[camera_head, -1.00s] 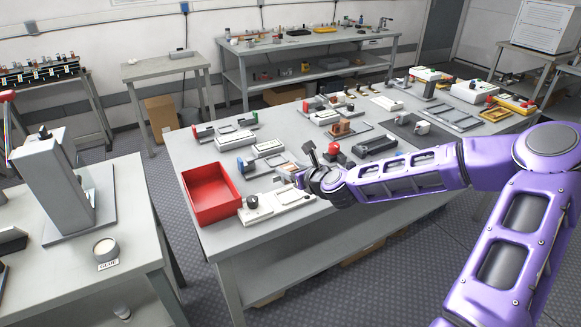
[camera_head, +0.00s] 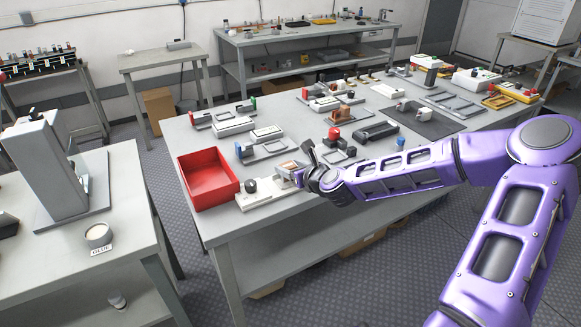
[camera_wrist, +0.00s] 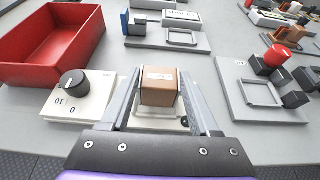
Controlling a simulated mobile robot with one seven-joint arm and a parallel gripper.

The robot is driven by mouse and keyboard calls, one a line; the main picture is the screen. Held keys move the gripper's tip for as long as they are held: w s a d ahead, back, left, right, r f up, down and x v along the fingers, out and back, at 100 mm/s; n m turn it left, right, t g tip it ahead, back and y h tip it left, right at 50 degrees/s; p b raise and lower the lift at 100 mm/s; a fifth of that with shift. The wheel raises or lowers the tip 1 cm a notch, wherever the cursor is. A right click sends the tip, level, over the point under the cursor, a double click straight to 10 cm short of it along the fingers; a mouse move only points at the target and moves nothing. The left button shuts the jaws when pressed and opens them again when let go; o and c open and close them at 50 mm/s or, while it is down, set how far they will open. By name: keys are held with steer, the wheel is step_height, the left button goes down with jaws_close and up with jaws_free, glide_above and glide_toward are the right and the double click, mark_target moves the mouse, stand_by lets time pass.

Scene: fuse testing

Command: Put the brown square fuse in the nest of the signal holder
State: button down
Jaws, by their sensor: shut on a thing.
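My gripper (camera_wrist: 163,97) is shut on the brown square fuse (camera_wrist: 160,84), a brown block with a pale label on top. In the head view the fuse (camera_head: 288,166) shows beside my gripper (camera_head: 299,170), over the right part of the white signal holder (camera_head: 262,197). The holder has a black round knob and the marks 10 and 0 in the wrist view (camera_wrist: 95,97). The pale nest (camera_wrist: 160,113) shows just under the fuse, partly hidden by it and the fingers. I cannot tell whether the fuse touches the nest.
A red open bin (camera_head: 233,186) stands left of the holder. A grey fixture with a red knob (camera_wrist: 277,55) and a square frame lies to the right. Another grey fixture with a blue block (camera_wrist: 126,24) lies behind. Several devices fill the table farther back.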

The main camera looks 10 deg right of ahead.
steer(key=shift+f+b, duration=0.45)
steer(key=shift+f, duration=0.2)
steer(key=shift+c, duration=0.2)
jaws_free()
steer(key=shift+r, duration=0.1)
